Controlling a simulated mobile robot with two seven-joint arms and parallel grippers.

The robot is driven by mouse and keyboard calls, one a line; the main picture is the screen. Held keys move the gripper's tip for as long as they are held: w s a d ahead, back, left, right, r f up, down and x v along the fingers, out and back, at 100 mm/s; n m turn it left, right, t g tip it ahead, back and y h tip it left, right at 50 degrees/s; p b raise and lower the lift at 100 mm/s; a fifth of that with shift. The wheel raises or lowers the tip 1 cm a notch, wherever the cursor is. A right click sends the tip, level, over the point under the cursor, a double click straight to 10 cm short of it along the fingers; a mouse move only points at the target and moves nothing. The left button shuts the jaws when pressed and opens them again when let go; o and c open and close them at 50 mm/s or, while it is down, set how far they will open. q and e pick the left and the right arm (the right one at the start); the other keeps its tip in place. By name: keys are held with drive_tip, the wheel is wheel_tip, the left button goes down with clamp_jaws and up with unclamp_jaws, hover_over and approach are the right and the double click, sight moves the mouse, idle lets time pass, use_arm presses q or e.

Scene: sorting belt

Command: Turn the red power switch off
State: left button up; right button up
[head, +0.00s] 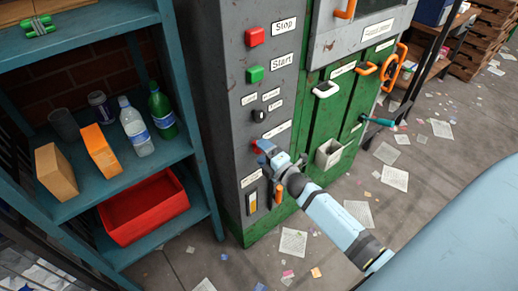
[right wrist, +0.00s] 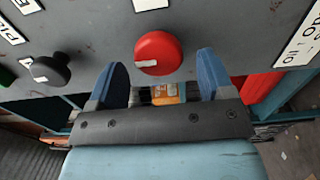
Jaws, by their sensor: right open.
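The red power switch (right wrist: 158,53) is a round knob on the grey cabinet face, with a white mark pointing left in the right wrist view. In the head view only a bit of red (head: 256,146) shows beside my gripper. My right gripper (head: 264,153) is at the cabinet front, its arm coming from the lower right. In the right wrist view its two blue fingers (right wrist: 162,62) are open, one on each side of the knob. I cannot tell whether they touch it. My left gripper is not in view.
A black knob (right wrist: 52,69) sits close to the red one. Red stop (head: 255,36) and green start (head: 255,74) buttons are higher on the cabinet. A blue shelf (head: 120,175) with bottles, boxes and a red crate (head: 145,208) stands left. Papers litter the floor.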

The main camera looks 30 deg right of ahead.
drive_tip(key=s, duration=1.1)
drive_tip(key=shift+d, duration=0.45)
